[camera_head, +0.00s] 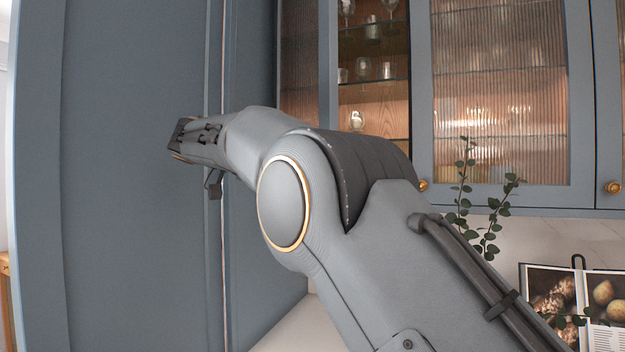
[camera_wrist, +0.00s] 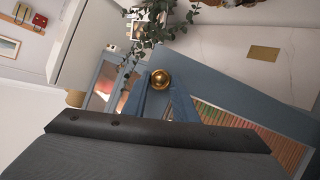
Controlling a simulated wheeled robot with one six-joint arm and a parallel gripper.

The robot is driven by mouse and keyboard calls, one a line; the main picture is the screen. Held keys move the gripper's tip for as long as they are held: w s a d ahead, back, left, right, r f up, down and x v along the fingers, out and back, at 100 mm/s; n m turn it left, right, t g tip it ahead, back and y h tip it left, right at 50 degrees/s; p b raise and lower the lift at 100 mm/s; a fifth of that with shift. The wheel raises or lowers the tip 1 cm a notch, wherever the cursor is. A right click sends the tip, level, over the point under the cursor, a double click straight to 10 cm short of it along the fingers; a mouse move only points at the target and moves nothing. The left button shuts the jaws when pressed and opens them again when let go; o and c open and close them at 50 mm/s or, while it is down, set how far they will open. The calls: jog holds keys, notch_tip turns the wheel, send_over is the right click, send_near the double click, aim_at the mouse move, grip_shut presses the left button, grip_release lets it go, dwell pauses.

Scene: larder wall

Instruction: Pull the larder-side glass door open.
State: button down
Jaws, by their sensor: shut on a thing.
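The larder-side glass door (camera_head: 327,90) shows in the head view as a narrow blue-grey frame with fluted glass, beside the tall larder panel. It stands ajar, with a gap at its right showing the shelves inside. Its lower part is hidden behind my arm. In the wrist view a round brass knob (camera_wrist: 160,78) sits at the tip of my gripper (camera_wrist: 161,88), which is shut on it. My gripper's dark body fills the bottom of that view. In the head view the jaws and this knob cannot be made out.
The tall blue larder panel (camera_head: 135,200) stands close at the left. Another fluted glass door (camera_head: 500,90), shut, is on the right, with its brass knob (camera_head: 423,185). Leafy stems (camera_head: 480,215) and an open book (camera_head: 575,300) are below it. Glassware (camera_head: 357,121) stands on the shelves.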

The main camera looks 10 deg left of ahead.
dwell(0.4)
jog(key=c, duration=1.4)
grip_release()
jog(key=shift+c, duration=0.2)
jog(key=shift+a, duration=0.15)
jog(key=p+v, duration=0.7)
jog(key=p, duration=0.1)
jog(key=shift+s, duration=0.15)
jog(key=shift+c, duration=0.4)
